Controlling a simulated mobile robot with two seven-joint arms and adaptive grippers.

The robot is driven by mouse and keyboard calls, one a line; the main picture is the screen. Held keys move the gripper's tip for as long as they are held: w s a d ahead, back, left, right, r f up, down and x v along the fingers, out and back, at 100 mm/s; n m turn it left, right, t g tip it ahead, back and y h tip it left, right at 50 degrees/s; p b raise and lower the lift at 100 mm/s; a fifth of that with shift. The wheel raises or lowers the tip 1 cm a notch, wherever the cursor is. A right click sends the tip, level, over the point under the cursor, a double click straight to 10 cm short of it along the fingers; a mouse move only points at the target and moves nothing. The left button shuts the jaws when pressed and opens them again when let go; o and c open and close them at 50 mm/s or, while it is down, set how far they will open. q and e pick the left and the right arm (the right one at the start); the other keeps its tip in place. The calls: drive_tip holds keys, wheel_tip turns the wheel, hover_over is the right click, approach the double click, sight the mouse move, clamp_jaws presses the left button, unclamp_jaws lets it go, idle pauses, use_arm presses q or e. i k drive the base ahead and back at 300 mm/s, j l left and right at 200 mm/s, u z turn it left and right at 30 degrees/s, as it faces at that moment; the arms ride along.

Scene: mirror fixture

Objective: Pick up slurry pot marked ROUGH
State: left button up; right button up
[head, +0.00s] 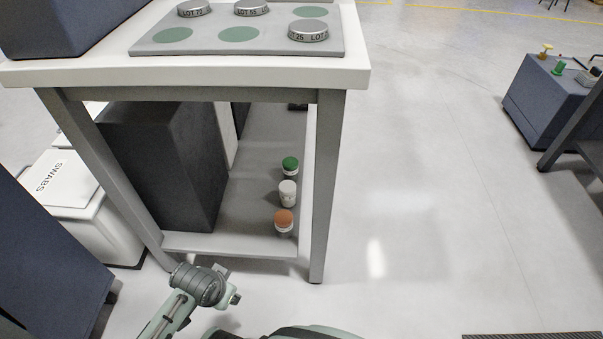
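Three small pots stand in a row on the lower shelf of the white-topped table. One has a green lid (290,163), one is white (288,192), and the nearest has an orange-brown lid (284,220). Their markings are too small to read, so I cannot tell which is marked ROUGH. My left gripper (229,284) is low in front of the shelf's near edge, left of the pots and apart from them. Its finger opening is unclear. My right gripper is out of view.
The table (345,76) overhangs the lower shelf (245,215), with legs at its near corners. A dark box (165,155) fills the shelf's left side. Silvery LOT-marked discs (309,31) sit on a grey board above. A SWABS bin (62,190) stands left.

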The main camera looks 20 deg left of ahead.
sight(290, 165)
drive_tip(key=l+u, duration=0.3)
drive_tip(key=l, duration=0.8)
drive_tip(key=i+l+u, duration=0.2)
drive_tip(key=l, duration=0.15)
drive_tip(key=i+l+u, duration=0.15)
drive_tip(key=l, duration=0.2)
drive_tip(key=i+l+u, duration=0.2)
drive_tip(key=l, duration=0.2)
drive_tip(key=i+l+u, duration=0.4)
drive_tip(key=l, duration=0.2)
drive_tip(key=i+l+u, duration=0.15)
drive_tip(key=l, duration=0.2)
drive_tip(key=i+l+u, duration=0.15)
drive_tip(key=i+l, duration=0.15)
drive_tip(key=i+l+u, duration=0.15)
drive_tip(key=l, duration=0.3)
drive_tip(key=i+l+u, duration=0.15)
drive_tip(key=i+l, duration=0.2)
drive_tip(key=l, duration=0.1)
